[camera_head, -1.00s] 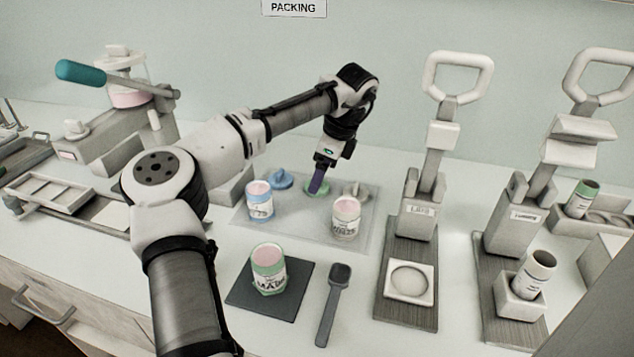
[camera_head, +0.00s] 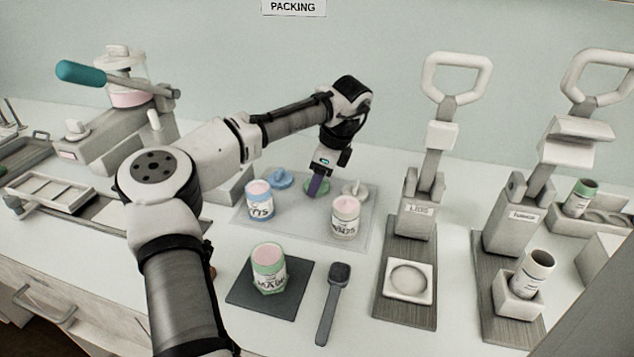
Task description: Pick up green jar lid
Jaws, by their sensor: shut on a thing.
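The green jar lid (camera_head: 324,188) lies at the back of the clear mat (camera_head: 292,232), between a blue lid and a grey lid. My gripper (camera_head: 314,191) points down at it and is shut on it. The purple fingers hide part of the lid. The lid appears to be still at mat level; I cannot tell whether there is a gap under it.
The blue lid (camera_head: 281,180) and grey lid (camera_head: 356,188) flank my gripper closely. A blue-banded jar (camera_head: 259,203) and a white jar (camera_head: 345,217) stand in front. A green-banded jar (camera_head: 268,270) stands on a dark mat (camera_head: 240,291). The lid press (camera_head: 418,215) is to the right.

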